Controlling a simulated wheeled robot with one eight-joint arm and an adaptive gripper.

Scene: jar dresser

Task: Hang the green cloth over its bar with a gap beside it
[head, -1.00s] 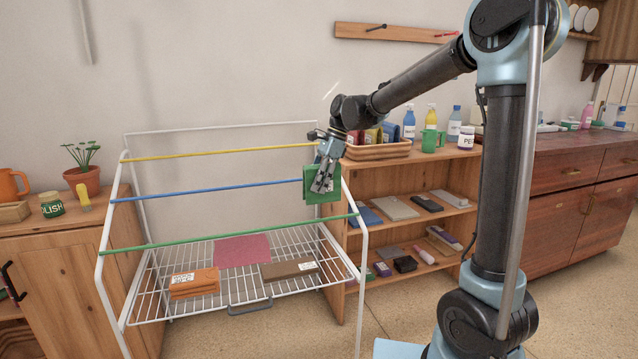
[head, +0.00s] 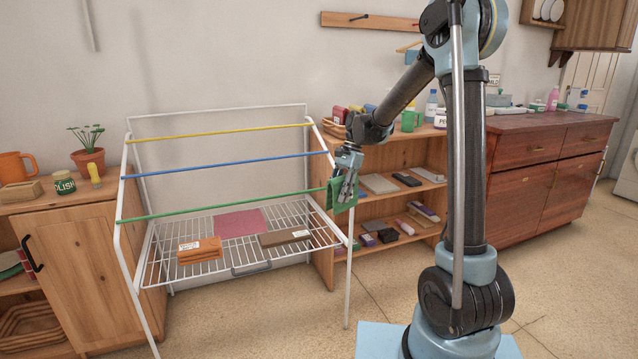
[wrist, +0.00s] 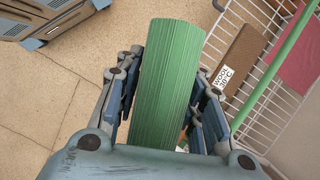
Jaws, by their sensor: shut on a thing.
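The green cloth (head: 341,196) hangs folded from my gripper (head: 346,186) at the right end of the drying rack, by its right front post. In the wrist view the ribbed green cloth (wrist: 168,80) stands between the two fingers of my gripper (wrist: 165,100), which are shut on it. The green bar (head: 225,203) is the lowest and nearest of three bars and is bare along its visible length. The green bar also shows in the wrist view (wrist: 280,65), to the right of the cloth and apart from it there. Whether the cloth touches the bar's right end is hidden.
The blue bar (head: 225,170) and yellow bar (head: 225,133) are empty. On the rack's wire shelf (head: 215,262) lie a pink cloth (head: 240,223), an orange folded stack (head: 200,250) and a brown labelled piece (head: 285,237). An open shelf unit (head: 400,165) stands close behind my gripper.

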